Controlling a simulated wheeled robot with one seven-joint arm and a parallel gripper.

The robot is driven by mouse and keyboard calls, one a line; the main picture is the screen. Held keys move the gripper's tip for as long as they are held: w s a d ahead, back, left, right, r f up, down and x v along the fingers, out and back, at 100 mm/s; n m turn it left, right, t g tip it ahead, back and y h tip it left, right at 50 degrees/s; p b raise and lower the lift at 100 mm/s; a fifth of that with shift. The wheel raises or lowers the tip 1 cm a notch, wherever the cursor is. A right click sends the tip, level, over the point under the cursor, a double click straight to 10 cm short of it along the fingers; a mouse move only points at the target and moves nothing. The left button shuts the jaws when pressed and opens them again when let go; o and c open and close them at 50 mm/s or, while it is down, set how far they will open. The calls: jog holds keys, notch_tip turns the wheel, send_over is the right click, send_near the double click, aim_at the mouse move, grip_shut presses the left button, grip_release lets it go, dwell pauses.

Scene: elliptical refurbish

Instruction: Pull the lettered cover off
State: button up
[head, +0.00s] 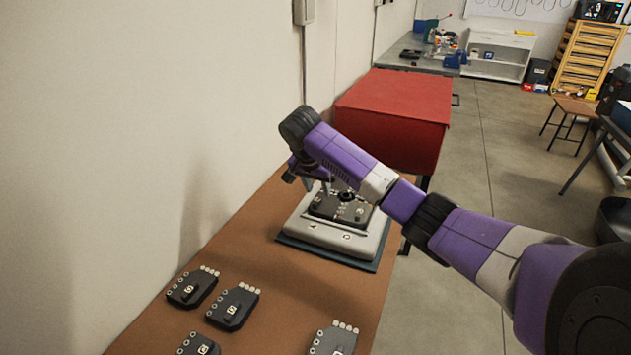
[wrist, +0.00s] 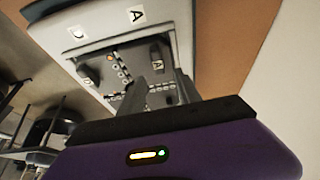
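A pale grey device (head: 335,233) sits on the wooden bench with a dark panel (head: 325,208) on top. In the wrist view the device's pale rim (wrist: 100,45) carries letter labels, one an A. Inside the recess, a dark piece with a white A label (wrist: 157,66) lies beside a black knob (wrist: 90,74) and rows of small round parts. My gripper (wrist: 161,90) is over the recess with its two grey fingers apart. The A-labelled piece shows beyond the gap between them. Whether a finger touches it I cannot tell. In the head view my arm hides part of the panel.
A dark mat (head: 369,264) lies under the device. Several black lettered blocks, such as this one (head: 233,306), lie at the bench's near end. A red box-like unit (head: 400,105) stands behind the bench, and a wall runs along the left.

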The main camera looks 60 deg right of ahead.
aim_at(320, 196)
jog(key=shift+x, duration=1.8)
grip_shut()
dwell(0.7)
